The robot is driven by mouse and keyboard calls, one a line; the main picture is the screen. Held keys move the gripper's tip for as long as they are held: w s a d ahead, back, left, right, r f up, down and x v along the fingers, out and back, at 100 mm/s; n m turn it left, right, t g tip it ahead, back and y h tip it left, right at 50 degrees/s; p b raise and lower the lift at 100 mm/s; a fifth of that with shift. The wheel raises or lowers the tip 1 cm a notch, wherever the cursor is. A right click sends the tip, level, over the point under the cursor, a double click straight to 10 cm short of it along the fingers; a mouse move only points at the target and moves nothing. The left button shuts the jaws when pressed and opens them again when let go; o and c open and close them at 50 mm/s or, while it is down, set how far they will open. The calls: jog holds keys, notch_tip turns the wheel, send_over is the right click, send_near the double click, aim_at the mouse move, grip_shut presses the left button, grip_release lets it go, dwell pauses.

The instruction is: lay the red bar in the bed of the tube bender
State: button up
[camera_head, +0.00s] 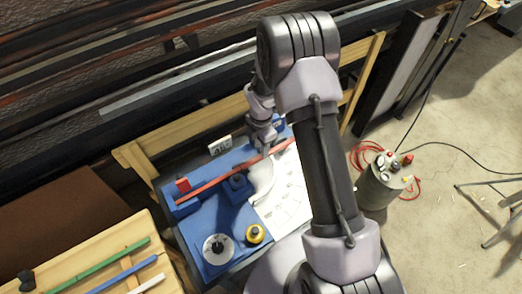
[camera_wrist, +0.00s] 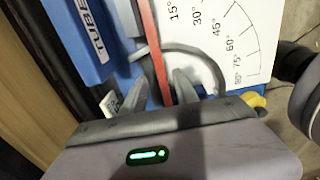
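The blue tube bender (camera_head: 188,229) stands on a low table, with a white angle sheet (camera_head: 292,201) at its right. The red bar (camera_head: 212,185) runs slantwise along the bender's far side, past the dark blue block in its middle. It looks straight and lies low over the bed; I cannot tell if it is fully seated. My gripper (camera_head: 267,147) is down at the bar's right part. In the wrist view, the red bar (camera_wrist: 151,40) passes between the two grey fingers of my gripper (camera_wrist: 161,90). They stand apart, with gaps beside the bar.
A red block (camera_head: 183,184) stands at the bender's left end. A white dial (camera_head: 217,249) and a yellow knob (camera_head: 255,234) are at its near side. Green, blue and white bars lie on a wooden rack (camera_head: 75,262) at lower left. A grey canister (camera_head: 385,181) stands on the floor at right.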

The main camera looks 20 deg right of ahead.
jog(key=s+r+m+t+p, duration=0.3)
jog(key=r+m, duration=0.5)
jog(key=r, duration=1.5)
jog(key=s+a+r+m+t+y, duration=0.1)
jog(key=s+a+r+m, duration=0.1)
jog(key=s+r+m, duration=0.5)
jog(key=s+a+r+m+t+y+b, duration=0.1)
jog(key=s+a+r+m, duration=0.1)
jog(key=s+r+m, duration=0.5)
jog(key=s+m, duration=0.4)
jog(key=s, duration=0.4)
jog(key=shift+s+t, duration=0.15)
jog(key=shift+t, duration=0.25)
notch_tip(320, 180, down, 8)
jog(key=b, duration=0.8)
jog(key=shift+b, duration=0.35)
